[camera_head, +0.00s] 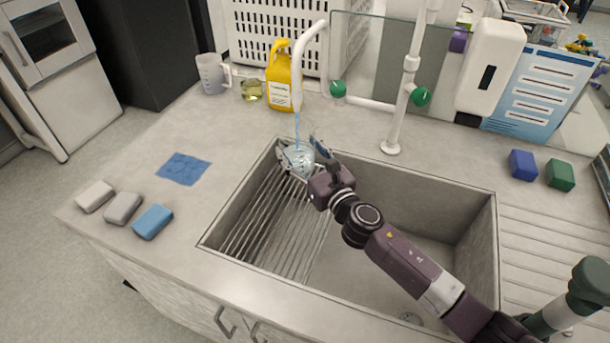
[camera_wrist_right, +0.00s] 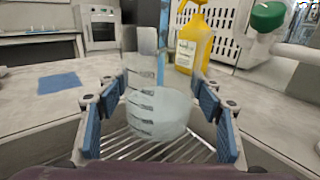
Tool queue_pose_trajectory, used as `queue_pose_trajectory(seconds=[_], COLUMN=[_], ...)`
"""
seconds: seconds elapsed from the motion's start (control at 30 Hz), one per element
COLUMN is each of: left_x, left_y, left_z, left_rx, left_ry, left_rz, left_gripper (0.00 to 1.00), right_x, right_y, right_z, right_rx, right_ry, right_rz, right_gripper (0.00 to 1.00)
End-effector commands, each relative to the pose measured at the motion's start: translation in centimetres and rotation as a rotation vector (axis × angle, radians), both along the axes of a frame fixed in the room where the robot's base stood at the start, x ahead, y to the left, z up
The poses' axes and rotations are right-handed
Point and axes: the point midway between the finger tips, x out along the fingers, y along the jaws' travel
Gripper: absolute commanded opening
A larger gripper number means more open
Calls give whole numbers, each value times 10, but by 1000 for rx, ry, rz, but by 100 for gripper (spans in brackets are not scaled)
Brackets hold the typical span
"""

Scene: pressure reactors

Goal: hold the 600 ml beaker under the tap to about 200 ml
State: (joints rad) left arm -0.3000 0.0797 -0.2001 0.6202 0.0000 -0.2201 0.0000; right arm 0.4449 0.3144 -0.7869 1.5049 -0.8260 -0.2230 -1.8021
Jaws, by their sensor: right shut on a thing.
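The clear 600 ml beaker (camera_head: 299,159) is under the white tap spout (camera_head: 300,62), at the far left corner of the sink. A thin blue water stream (camera_head: 297,125) runs from the spout down into it. In the right wrist view the beaker (camera_wrist_right: 158,108) shows a 600 mark and lower dark graduation lines. Pale water fills its lower part, below the 600 mark; I cannot read the exact level. My right gripper (camera_head: 308,155) is shut on the beaker, its blue pads on both sides, and holds it roughly upright. My left gripper is not in view.
The sink (camera_head: 455,225) has a wire rack (camera_head: 270,228) on its left side. A yellow bottle (camera_head: 280,88), a small flask (camera_head: 251,90) and a white jug (camera_head: 212,74) stand behind. Sponges (camera_head: 152,221) and a blue cloth (camera_head: 184,169) lie on the left counter. Green tap knobs (camera_head: 421,97) are right of the spout.

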Motion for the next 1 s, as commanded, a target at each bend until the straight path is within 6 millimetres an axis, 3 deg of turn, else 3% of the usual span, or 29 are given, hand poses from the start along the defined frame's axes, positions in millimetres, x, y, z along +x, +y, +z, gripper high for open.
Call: queue_pose_trajectory(seconds=[0.3,0.8,1.0], left_x=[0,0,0], left_y=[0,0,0], left_z=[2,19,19], left_rx=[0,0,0], left_ry=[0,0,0], left_rz=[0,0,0], left_gripper=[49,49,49], right_x=[-4,-91,-100], right_y=[0,-17,-19], right_z=[2,2,2], right_rx=[1,1,2], right_ry=[-2,0,-4], right_rz=[1,0,0], right_gripper=[31,31,31])
